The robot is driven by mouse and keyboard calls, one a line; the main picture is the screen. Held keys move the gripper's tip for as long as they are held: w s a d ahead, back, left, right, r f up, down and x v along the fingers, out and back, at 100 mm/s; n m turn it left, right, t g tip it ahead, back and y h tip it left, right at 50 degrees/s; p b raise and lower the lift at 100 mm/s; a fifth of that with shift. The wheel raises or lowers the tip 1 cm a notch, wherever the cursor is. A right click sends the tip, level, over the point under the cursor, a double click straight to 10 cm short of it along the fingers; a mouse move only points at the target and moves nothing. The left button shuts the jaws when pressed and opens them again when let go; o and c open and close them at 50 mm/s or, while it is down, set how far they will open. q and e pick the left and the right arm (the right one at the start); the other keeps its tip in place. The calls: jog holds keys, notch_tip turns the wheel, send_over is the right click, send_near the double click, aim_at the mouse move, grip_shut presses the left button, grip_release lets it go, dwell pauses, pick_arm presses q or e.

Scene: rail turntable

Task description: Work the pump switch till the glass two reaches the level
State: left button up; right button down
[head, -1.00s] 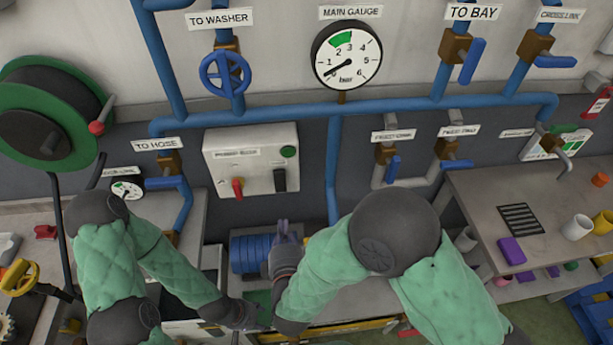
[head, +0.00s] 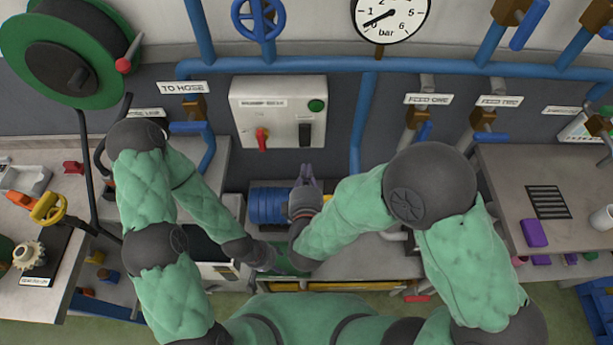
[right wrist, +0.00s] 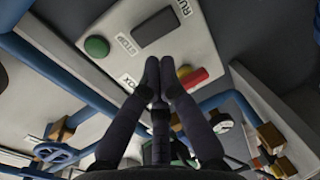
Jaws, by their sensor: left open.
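The pump box (head: 278,95) is a pale box on the wall with a green button (head: 316,105), a red lever (head: 262,138) and a black switch (head: 305,134). In the right wrist view the black switch (right wrist: 157,26) has RUN and STOP labels at its ends. My right gripper (head: 306,172) is below the box, pointing up; in the right wrist view its fingertips (right wrist: 159,68) are together with nothing between them, apart from the switch. My left gripper (head: 268,258) is low in front of the bench, open, its fingers hard to see. I cannot make out glass two.
A blue pipe (head: 363,125) runs down right of the box. Feed valves (head: 483,118) are further right. A green hose reel (head: 70,50) hangs at the left. A bench (head: 505,170) stands at the right.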

aim_at(306, 141)
pick_arm(q)
jog(key=shift+f+b, duration=0.8)
jog(key=shift+f, duration=0.1)
pick_arm(e)
jog(key=w, duration=0.3)
jog(key=w+f, duration=0.1)
jog(key=w, duration=0.2)
jog(key=w+f, duration=0.1)
jog(key=w, duration=0.3)
